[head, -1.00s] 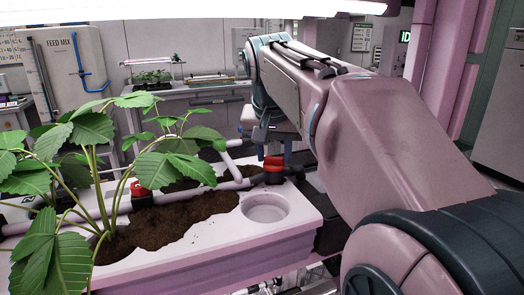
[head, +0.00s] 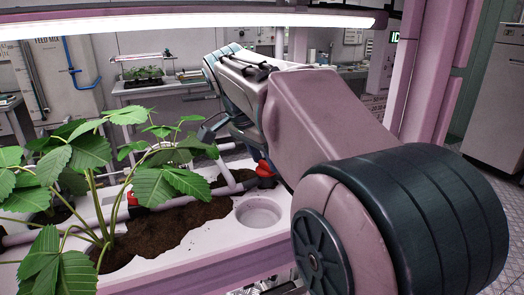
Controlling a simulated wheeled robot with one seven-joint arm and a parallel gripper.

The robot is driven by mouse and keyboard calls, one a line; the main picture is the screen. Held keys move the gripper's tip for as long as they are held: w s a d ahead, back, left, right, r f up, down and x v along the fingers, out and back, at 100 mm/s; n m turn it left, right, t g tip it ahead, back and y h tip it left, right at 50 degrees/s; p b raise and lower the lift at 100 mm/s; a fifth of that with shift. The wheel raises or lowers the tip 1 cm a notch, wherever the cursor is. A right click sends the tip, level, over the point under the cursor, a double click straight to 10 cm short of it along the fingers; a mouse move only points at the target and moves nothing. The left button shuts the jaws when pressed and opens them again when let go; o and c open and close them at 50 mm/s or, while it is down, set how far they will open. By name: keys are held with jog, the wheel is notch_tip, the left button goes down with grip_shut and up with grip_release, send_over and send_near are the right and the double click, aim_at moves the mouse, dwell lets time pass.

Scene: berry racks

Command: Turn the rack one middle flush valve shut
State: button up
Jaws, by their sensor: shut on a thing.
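A red valve handle (head: 264,170) sits on the pale pipe at the right end of the planting trough (head: 225,262). My gripper (head: 257,156) is at this handle, low behind my arm, and is shut on it. My arm hides most of the fingers and part of the handle. A second red valve (head: 133,198) sits on the pipe further left, partly behind leaves, with my gripper apart from it. I cannot tell from the view which valve is the middle one.
A leafy plant (head: 95,190) grows in the dark soil on the left. An empty round hole (head: 258,212) is in the trough's top near my arm. A lit tube (head: 190,20) crosses above. A pinkish post (head: 418,80) stands right of my arm.

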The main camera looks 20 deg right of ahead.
aim_at(257, 170)
jog(key=shift+w+m+g+p, duration=0.15)
jog(key=shift+m+g+p, duration=0.5)
jog(key=shift+m, duration=1.05)
jog(key=o, duration=1)
jog(key=shift+r, duration=0.1)
jog(key=shift+a+r, duration=0.15)
jog(key=shift+r, duration=0.1)
jog(key=p+v, duration=0.1)
jog(key=v, duration=0.2)
jog(key=a, duration=1.2)
jog(key=shift+w+f, duration=0.1)
jog(key=shift+f, duration=0.25)
jog(key=shift+d, duration=0.1)
